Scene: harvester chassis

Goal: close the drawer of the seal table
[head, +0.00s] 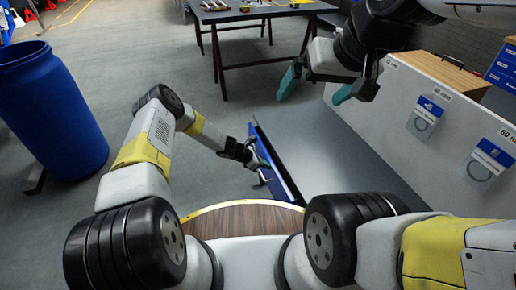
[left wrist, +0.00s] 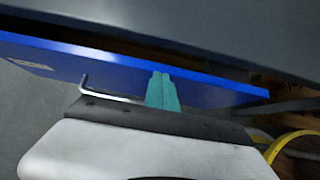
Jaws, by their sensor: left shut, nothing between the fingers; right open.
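The seal table (head: 335,150) has a dark grey top and stands right of centre in the head view. Its blue drawer front (head: 278,165) faces left and stands out from the tabletop's edge. In the left wrist view the drawer front (left wrist: 205,90) runs across the picture, with a brownish gap between it and the tabletop. A metal bar handle (left wrist: 100,93) is on it, partly hidden by my gripper. My left gripper (left wrist: 162,92) is shut and empty, its teal fingertips at the drawer front; contact is unclear. My right gripper (head: 317,90) is open above the table's far part.
A pale panel (head: 400,95) with bagged seals stands along the table's right side. A blue barrel (head: 50,110) stands at the left. Another dark table (head: 255,14) is at the back. The floor left of the drawer is clear.

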